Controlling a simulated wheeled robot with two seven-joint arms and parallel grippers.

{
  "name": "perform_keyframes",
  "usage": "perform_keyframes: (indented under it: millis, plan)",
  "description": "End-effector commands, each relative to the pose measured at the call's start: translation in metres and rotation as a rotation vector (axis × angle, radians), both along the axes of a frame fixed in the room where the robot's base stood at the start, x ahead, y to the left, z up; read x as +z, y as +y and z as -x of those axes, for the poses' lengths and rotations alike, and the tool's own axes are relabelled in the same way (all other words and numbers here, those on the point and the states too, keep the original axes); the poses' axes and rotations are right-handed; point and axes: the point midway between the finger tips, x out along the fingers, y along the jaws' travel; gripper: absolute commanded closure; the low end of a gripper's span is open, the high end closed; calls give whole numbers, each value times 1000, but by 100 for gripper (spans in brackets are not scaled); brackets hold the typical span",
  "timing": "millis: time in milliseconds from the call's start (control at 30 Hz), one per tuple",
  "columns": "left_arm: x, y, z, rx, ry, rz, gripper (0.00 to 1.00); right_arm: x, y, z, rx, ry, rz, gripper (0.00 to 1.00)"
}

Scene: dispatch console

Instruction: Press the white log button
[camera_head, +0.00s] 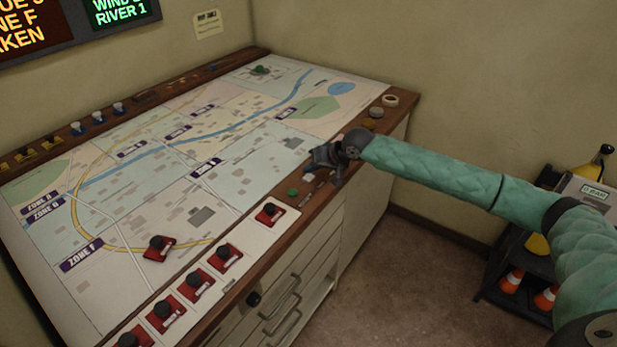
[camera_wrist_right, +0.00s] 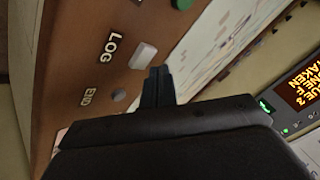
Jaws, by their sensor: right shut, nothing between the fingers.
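The white log button (camera_wrist_right: 143,55) shows in the right wrist view as a small pale rounded block on the brown wooden edge, beside the printed word LOG. My right gripper (camera_wrist_right: 158,72) is shut and empty, its fingertips very near the button's lower right side in that view. I cannot tell whether they touch it. In the head view my right gripper (camera_head: 322,168) is over the front wooden edge of the map table, and the log button is small and hard to make out near it. My left gripper is out of view.
A green button (camera_head: 293,192) and a grey END button (camera_wrist_right: 119,95) sit near the log button. Several red-based pieces (camera_head: 228,256) stand along the map's front strip. A tape roll (camera_head: 390,100) lies at the right corner. A cart (camera_head: 515,265) with cones stands right.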

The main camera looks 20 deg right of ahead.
Motion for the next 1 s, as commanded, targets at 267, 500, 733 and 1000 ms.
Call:
perform_keyframes:
  millis: [267, 500, 733, 1000]
  plan:
    - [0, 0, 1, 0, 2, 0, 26, 0, 0, 0, 0, 0, 0, 100]
    - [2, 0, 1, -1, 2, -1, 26, -1, 0, 0, 0, 1, 0, 100]
    - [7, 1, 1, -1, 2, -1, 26, -7, 0, 0, 1, 0, -1, 100]
    - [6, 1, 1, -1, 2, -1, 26, -8, 0, 0, 0, 0, 0, 100]
